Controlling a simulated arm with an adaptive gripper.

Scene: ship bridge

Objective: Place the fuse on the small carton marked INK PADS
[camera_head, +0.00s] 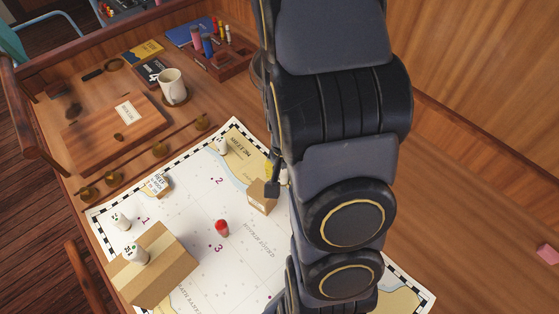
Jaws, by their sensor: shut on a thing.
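A small brown carton (262,200) stands on the chart near its right side, close beside my gripper. No INK PADS lettering can be read on it from here. My gripper (272,186) shows only in part, as a dark finger at the left edge of my arm, right at the small carton's upper edge. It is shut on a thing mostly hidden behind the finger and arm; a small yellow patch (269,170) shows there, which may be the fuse. I cannot tell whether it touches the carton.
A larger carton (178,272) stands at the chart's lower left with a white piece (136,251) on top. A red piece (221,228) and a white lettered block (158,184) stand on the chart (190,215). A mug (171,84) stands behind. My arm hides the chart's right part.

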